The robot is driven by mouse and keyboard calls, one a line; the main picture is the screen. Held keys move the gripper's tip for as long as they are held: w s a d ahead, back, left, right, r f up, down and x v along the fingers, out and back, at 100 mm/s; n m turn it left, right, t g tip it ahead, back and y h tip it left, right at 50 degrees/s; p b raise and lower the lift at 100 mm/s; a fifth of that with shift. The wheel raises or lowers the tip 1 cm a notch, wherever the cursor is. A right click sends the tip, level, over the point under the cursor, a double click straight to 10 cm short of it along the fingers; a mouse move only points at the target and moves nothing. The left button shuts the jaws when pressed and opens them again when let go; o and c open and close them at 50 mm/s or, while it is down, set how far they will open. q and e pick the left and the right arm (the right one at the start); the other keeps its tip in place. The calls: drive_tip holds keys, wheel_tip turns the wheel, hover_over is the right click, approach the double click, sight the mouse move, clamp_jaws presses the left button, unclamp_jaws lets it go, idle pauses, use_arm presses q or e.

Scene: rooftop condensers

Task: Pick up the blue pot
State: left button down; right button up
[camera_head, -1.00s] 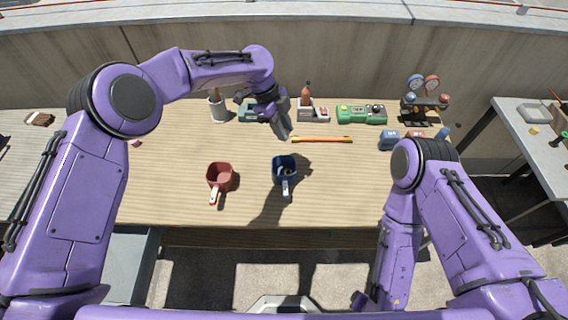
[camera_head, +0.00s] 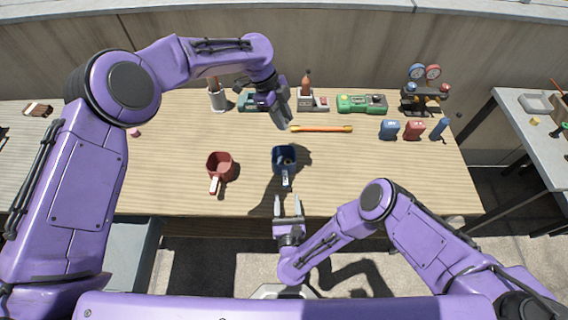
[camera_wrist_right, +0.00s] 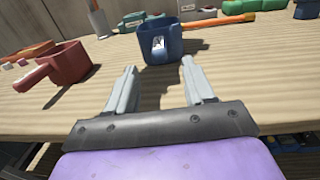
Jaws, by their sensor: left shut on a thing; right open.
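The blue pot (camera_head: 278,160) stands upright on the wooden bench, its pale-tipped handle (camera_head: 286,181) pointing towards me. It also shows in the right wrist view (camera_wrist_right: 172,45), beyond the fingertips. My right gripper (camera_head: 288,203) is open and empty at the bench's front edge, just short of the handle and in line with it. In the wrist view its two fingers (camera_wrist_right: 158,68) are apart, with the pot ahead between them. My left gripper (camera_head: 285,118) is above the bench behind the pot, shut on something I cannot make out.
A red pot (camera_head: 219,163) stands left of the blue one; it also shows in the wrist view (camera_wrist_right: 70,62). An orange rod (camera_head: 322,128), a green device (camera_head: 361,104), a gauge set (camera_head: 424,90) and small containers (camera_head: 414,131) lie behind and right. The front right bench is clear.

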sight(285, 168)
drive_tip(key=w, duration=0.8)
drive_tip(key=shift+w+a+r, duration=0.2)
drive_tip(key=shift+w+a, duration=0.05)
drive_tip(key=shift+w, duration=0.1)
clamp_jaws()
